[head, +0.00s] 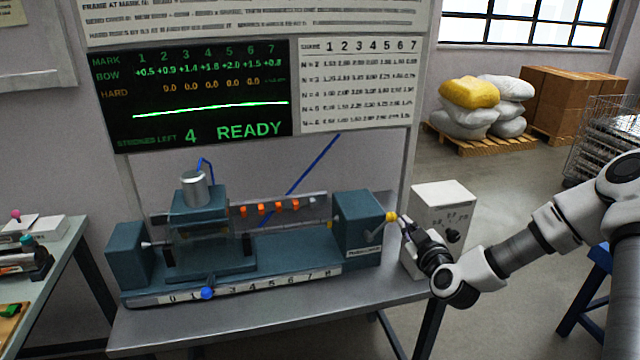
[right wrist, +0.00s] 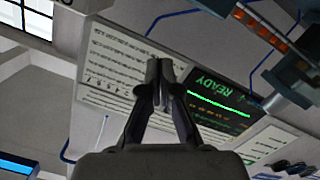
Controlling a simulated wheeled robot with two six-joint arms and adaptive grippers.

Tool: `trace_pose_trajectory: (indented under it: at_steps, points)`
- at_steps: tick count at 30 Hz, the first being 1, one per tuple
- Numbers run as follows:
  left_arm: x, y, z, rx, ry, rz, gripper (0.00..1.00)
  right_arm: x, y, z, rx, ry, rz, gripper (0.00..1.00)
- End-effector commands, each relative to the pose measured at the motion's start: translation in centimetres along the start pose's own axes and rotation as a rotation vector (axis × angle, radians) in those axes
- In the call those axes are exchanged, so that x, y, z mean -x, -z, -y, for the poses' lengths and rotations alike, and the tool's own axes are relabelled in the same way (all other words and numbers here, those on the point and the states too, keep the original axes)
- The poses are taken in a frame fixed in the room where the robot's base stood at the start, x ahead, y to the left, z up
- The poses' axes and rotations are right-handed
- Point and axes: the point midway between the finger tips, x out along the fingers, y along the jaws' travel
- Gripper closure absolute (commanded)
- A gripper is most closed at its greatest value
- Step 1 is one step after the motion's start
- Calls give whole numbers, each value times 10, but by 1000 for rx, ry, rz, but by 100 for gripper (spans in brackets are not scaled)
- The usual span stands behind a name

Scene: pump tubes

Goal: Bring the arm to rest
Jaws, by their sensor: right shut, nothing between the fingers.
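My right gripper (head: 404,220) comes in from the right in the head view. Its fingertips are close to the yellow knob (head: 391,217) on the right end of the teal bench machine (head: 300,258); I cannot tell whether they touch it. In the right wrist view the gripper's two fingers (right wrist: 158,85) are together with nothing between them. My left gripper is not in view.
The machine stands on a grey table (head: 250,318) with a white control box (head: 440,215) at its right. A dark screen (head: 200,95) behind reads READY. A blue stool (head: 590,290) stands at right. A side table (head: 50,270) is at left.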

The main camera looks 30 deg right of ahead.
Motion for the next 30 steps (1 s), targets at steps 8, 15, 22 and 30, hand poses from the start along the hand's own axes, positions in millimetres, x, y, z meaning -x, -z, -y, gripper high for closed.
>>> trace_pose_trajectory:
  at_steps: [8, 15, 22, 30]
  points:
    - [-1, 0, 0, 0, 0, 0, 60, 3, -24, 28, 71, 66, 46, 100]
    - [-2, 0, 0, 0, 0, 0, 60, 64, -96, 187, 331, 488, 232, 100]
    - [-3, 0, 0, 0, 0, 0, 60, 202, -183, 292, 270, 828, 658, 100]
    - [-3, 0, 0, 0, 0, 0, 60, 327, -224, 291, -93, 646, 1311, 100]
